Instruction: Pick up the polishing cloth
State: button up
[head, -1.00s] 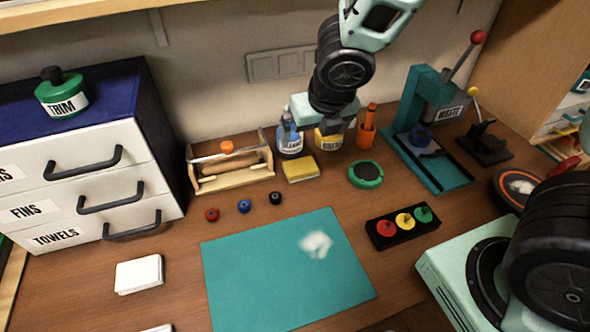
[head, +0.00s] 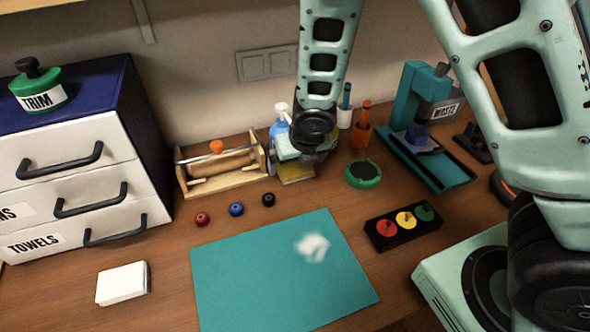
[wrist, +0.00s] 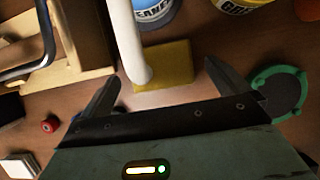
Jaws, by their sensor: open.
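A flat yellow block, seemingly the folded polishing cloth (head: 297,178), lies on the bench near the back wall, right of the wooden roll holder. In the wrist view the yellow cloth (wrist: 166,68) lies beyond and between the spread fingers. My gripper (head: 302,158) is open and empty just over the cloth, partly covering it in the head view. In the wrist view my gripper (wrist: 163,72) has one finger on each side of the cloth. A white rod-like thing (wrist: 127,45) crosses in front of the cloth's left part; I cannot tell what it is.
A blue-labelled bottle (wrist: 153,12) and a yellow-labelled bottle (wrist: 240,5) stand close behind the cloth. The wooden roll holder (head: 215,170) is left, a green round dish (head: 363,174) right. A teal mat (head: 260,285) with a white patch lies in front.

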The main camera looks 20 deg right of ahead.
jog(key=shift+x, duration=1.1)
jog(key=c, duration=1.1)
jog(key=shift+r, duration=0.2)
